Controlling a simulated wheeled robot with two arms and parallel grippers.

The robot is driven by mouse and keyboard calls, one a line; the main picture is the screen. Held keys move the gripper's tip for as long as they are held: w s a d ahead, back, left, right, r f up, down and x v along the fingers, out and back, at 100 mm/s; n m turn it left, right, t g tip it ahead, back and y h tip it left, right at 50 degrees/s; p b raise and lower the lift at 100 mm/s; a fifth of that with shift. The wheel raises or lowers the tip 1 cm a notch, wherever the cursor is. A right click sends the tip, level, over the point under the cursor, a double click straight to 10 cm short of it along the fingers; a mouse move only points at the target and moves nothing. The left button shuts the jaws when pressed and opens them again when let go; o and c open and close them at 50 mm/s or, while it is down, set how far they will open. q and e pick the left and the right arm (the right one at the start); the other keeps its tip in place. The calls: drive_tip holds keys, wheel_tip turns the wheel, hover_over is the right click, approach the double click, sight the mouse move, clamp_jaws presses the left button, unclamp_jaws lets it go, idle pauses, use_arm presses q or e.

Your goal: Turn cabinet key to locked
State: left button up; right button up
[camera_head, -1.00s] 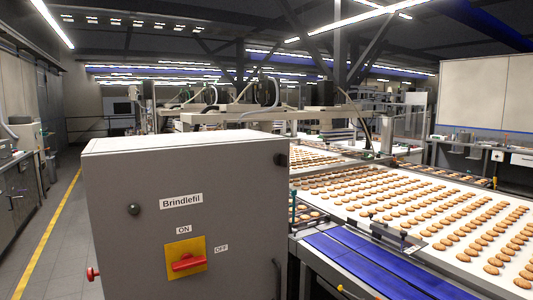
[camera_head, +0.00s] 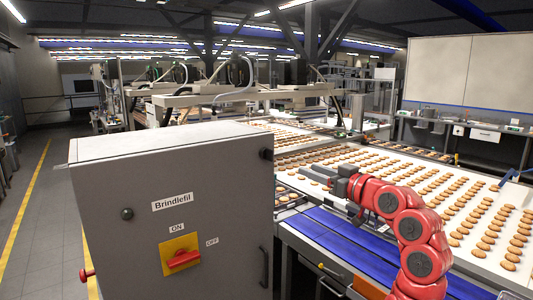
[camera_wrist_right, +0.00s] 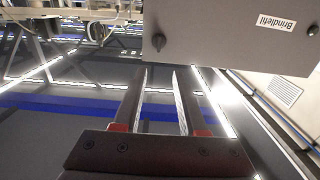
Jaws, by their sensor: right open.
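The grey cabinet (camera_head: 140,240) labelled "Brindlefil" stands front left in the head view. A small dark round fitting (camera_head: 127,213) is on its front, left of the label; whether it holds a key is too small to tell. Below the label is a red rotary handle (camera_head: 184,259) on a yellow plate, lying nearly level, with ON above and OFF at right. My right gripper (camera_head: 312,175) is open and empty, right of the cabinet and apart from it.
A red knob (camera_head: 86,274) sticks out at the cabinet's lower left, and a dark pull handle (camera_head: 264,267) is at its right edge. A conveyor (camera_head: 470,254) with rows of biscuits and a blue belt (camera_head: 345,240) lie at right. The floor at left is clear.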

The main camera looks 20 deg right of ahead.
sight(272, 155)
drive_tip(key=shift+p+x, duration=2.8)
drive_tip(key=shift+x, duration=5.55)
drive_tip(key=shift+f, duration=0.1)
drive_tip(key=shift+c, duration=0.3)
clamp_jaws()
